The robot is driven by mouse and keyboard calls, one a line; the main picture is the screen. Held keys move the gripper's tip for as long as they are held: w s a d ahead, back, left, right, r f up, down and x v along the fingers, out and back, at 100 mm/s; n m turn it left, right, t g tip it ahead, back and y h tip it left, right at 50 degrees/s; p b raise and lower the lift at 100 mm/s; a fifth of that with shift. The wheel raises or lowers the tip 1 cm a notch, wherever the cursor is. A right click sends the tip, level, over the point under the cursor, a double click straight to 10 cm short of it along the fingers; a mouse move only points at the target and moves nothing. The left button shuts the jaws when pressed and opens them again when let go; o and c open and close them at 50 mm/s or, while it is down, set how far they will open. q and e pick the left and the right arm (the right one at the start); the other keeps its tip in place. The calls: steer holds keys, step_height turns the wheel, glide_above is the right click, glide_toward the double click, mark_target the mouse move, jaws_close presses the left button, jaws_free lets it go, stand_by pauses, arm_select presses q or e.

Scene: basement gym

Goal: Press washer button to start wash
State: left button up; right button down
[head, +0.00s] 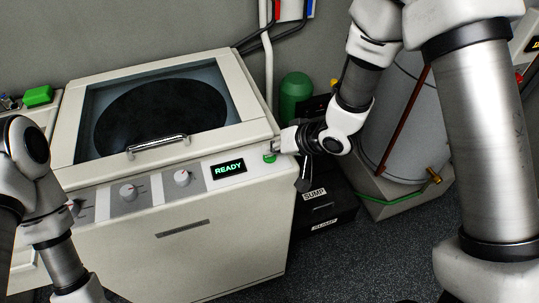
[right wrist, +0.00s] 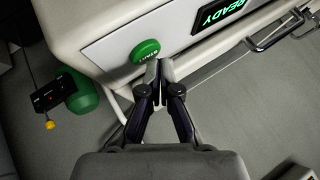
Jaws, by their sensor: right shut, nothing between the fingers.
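The washer (head: 200,235) is a cream top-loading machine with its dark-windowed lid (head: 160,110) down. Its display (head: 228,168) glows green with "READY"; it also shows in the right wrist view (right wrist: 221,12). The round green start button (head: 270,157) sits at the right end of the control panel.
Two knobs (head: 129,192) (head: 182,177) and a lid handle (head: 157,146) are on the washer's front. Right of it stand a green cylinder (head: 295,97), black boxes marked "SUMP" (head: 325,205) and a grey tank (head: 405,120). Dark floor lies open in front.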

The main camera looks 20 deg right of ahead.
mark_target(272, 157)
steer(key=shift+f, duration=0.4)
stand_by(0.3)
steer(key=shift+r+p, duration=0.8)
steer(key=shift+p, duration=0.1)
step_height(272, 157, up, 5)
steer(key=p, duration=0.5)
steer(key=shift+r, duration=0.1)
stand_by(0.5)
